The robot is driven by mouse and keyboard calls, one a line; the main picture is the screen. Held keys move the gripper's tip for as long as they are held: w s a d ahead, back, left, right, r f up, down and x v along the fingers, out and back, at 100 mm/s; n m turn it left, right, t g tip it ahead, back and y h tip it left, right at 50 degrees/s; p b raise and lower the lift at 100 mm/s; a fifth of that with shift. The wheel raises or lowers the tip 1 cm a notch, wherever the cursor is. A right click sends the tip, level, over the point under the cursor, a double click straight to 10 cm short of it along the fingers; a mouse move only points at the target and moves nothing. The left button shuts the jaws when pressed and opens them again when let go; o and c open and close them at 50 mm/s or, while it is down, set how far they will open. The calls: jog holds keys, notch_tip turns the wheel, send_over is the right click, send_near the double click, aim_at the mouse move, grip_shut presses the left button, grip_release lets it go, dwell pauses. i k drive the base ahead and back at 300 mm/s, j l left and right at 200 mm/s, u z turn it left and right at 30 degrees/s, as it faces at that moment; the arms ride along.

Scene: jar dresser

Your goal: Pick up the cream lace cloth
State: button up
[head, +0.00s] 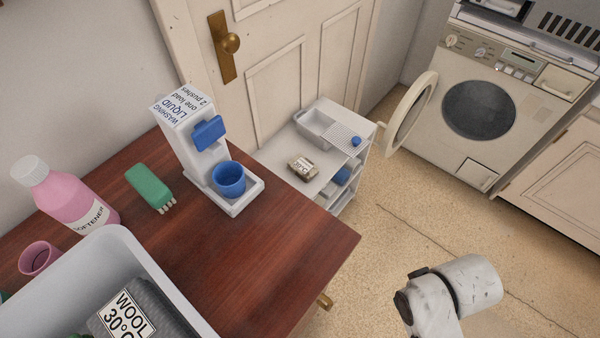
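I cannot make out a cream lace cloth with certainty in the head view. A small beige-brown item with a pale patch (302,168) lies on the white shelf unit; it is too small to tell what it is. A pale grey tub (185,290) stands at the table's lower left. It holds a dark grey item (165,305) with a "WOOL 30°" label, and a bit of green shows at the bottom edge. The rest of the tub's contents is cut off. My white arm shows at the lower right, but its gripper is out of view.
The dark red wooden table (280,240) bears a washing-liquid dispenser (190,140) with a blue cup (228,179), a green brush (150,187), a pink softener bottle (65,195) and a pink cup (38,258). A washing machine (495,60) stands door open. Floor between is clear.

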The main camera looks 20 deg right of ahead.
aim_at(304, 168)
jog(key=i+l+u, duration=0.1)
jog(key=l, duration=0.15)
jog(key=i+l+z, duration=0.3)
jog(key=l+z, duration=0.15)
jog(key=i+l+z, duration=0.7)
jog(key=z, duration=0.2)
jog(key=i+u, duration=0.2)
jog(key=i+l+u, duration=0.2)
jog(key=i, duration=0.25)
jog(key=i+u, duration=0.15)
jog(key=u, duration=0.35)
jog(key=i+l+u, duration=0.15)
jog(key=u, duration=0.35)
jog(key=i+l+u, duration=0.1)
jog(key=u, duration=0.4)
jog(key=i+l+u, duration=0.1)
jog(key=u, duration=0.35)
jog(key=i+l+u, duration=0.1)
jog(key=l+u, duration=0.45)
jog(key=u, duration=0.3)
jog(key=l+u, duration=0.3)
jog(key=u, duration=0.15)
jog(key=l+u, duration=0.4)
jog(key=j, duration=0.1)
